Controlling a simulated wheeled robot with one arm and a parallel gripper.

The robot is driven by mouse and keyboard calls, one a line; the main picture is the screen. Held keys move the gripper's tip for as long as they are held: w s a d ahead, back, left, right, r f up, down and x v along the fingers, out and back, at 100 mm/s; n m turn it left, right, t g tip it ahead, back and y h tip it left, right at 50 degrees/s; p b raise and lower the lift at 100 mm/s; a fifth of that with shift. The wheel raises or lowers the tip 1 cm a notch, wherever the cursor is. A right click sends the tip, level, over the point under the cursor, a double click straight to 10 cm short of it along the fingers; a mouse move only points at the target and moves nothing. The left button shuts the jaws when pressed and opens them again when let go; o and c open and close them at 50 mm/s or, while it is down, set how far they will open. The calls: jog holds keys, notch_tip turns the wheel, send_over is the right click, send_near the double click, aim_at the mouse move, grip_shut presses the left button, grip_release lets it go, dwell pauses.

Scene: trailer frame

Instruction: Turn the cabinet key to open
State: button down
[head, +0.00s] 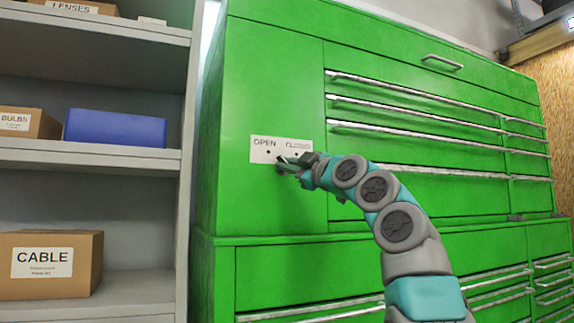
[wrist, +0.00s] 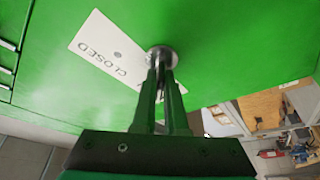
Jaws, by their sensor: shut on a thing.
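The green cabinet (head: 262,90) fills the middle of the head view. A white label (head: 264,143) on its left panel reads OPEN at the left, with small dark dots; its right part is too small to read there. In the wrist view the label (wrist: 95,48) shows the word CLOSED, upside down. A round metal lock (wrist: 162,53) sits at the label's edge. In the wrist view my gripper (wrist: 163,75) is shut right at the lock; the key between the fingers is mostly hidden.
A grey shelf (head: 130,160) stands left of the cabinet with a CABLE box (head: 50,285), a BULBS box (head: 38,122) and a blue bin (head: 115,128). Drawers with long metal handles (head: 400,92) lie to the right. My arm crosses before the lower drawers.

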jog(key=shift+w+f, duration=0.1)
jog(key=shift+f, duration=0.05)
jog(key=c, duration=1)
grip_release()
jog(key=shift+o, duration=0.2)
jog(key=shift+s+d+f+b, duration=0.15)
jog(key=shift+s+d+b, duration=0.1)
jog(key=shift+b, duration=0.2)
jog(key=b+v, duration=0.3)
jog(key=v, duration=0.4)
jog(key=shift+b, duration=0.35)
